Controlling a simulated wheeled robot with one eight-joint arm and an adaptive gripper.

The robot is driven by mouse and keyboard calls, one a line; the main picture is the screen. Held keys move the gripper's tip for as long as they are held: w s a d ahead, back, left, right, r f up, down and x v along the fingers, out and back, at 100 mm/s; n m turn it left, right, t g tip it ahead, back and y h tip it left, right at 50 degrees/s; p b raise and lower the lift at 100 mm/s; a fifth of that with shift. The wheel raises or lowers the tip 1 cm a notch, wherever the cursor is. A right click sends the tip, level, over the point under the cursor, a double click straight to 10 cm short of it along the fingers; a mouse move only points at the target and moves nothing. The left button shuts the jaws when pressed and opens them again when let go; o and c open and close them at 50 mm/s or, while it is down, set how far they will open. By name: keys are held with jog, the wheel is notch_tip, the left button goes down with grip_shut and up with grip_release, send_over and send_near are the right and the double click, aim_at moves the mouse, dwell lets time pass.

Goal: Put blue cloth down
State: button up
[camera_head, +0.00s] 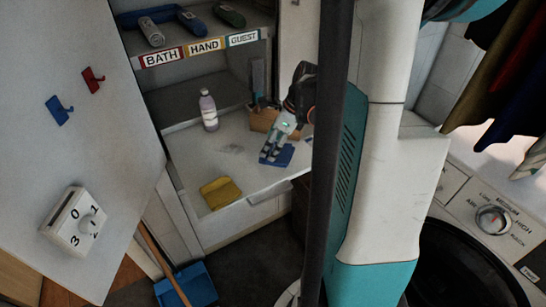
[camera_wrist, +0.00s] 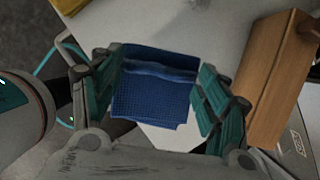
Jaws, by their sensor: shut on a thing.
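The blue cloth (camera_head: 284,156) is at the counter's right part in the head view, at the tips of my gripper (camera_head: 274,150). In the wrist view the blue cloth (camera_wrist: 152,85) spreads between the two teal fingers of my gripper (camera_wrist: 160,85), with a raised fold across it. My gripper is shut on the cloth. The cloth lies at or just above the white counter (camera_head: 225,160); I cannot tell whether it rests fully on it.
A wooden box (camera_head: 264,120) stands close beside my gripper; the box shows at right in the wrist view (camera_wrist: 277,75). A yellow cloth (camera_head: 220,193) lies at the counter's front left. A bottle (camera_head: 208,110) stands behind. The counter between them is mostly clear.

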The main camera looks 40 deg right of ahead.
aim_at(287, 153)
jog(key=shift+f+b, duration=0.8)
jog(key=shift+f, duration=1.4)
jog(key=shift+f, duration=0.15)
jog(key=o, duration=1.1)
jog(key=p+v, duration=0.4)
jog(key=v, duration=0.8)
